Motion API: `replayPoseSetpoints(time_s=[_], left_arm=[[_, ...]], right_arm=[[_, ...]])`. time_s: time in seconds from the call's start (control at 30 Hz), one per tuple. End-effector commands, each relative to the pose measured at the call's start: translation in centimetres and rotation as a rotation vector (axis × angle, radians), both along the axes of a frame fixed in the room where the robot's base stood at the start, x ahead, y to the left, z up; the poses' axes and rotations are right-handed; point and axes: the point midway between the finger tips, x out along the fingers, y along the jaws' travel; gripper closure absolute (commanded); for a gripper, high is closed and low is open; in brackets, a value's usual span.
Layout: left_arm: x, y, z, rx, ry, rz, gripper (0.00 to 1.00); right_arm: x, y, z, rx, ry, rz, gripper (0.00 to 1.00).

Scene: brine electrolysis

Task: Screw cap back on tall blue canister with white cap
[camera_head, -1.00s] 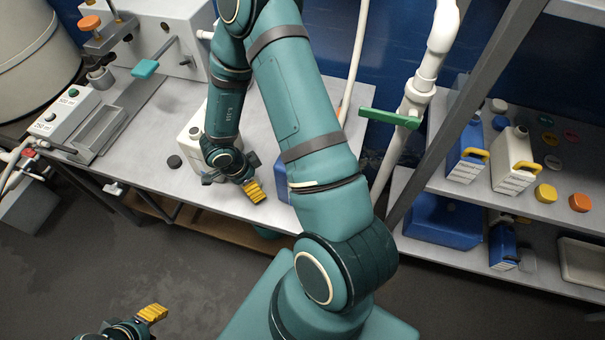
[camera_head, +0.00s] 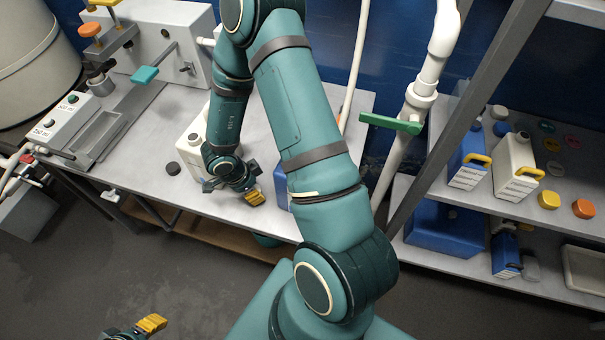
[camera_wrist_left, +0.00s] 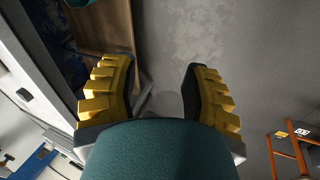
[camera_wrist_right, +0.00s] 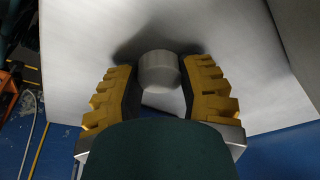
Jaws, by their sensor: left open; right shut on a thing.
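A blue canister (camera_head: 281,188) stands on the bench, mostly hidden behind my right arm; its top is out of sight. My right gripper (camera_head: 252,190) is low over the bench, left of the blue canister. My left gripper (camera_head: 150,325) is at the bottom left of the head view, away from the bench. In the left wrist view, my left gripper (camera_wrist_left: 160,95) is open and empty above the floor.
A white canister (camera_head: 197,132) stands behind my right gripper, with a dark cap (camera_head: 173,168) beside it. A control box (camera_head: 60,125) and a clamp apparatus are at the bench's left. A shelf (camera_head: 565,225) at right holds canisters and loose caps. A green-handled valve (camera_head: 392,124) stands between.

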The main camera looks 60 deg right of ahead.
Motion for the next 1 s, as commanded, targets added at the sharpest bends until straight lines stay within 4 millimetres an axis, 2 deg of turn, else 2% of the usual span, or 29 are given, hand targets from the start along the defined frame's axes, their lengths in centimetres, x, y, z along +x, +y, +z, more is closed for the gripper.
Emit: replayPoseSetpoints(time_s=[1.0], left_arm=[[1.1, 0.2, 5.2, 0.005, -0.024, 0.021, 0.53]], right_arm=[[0.0, 0.0, 4.3, 0.0, 0.001, 0.0, 1.0]])
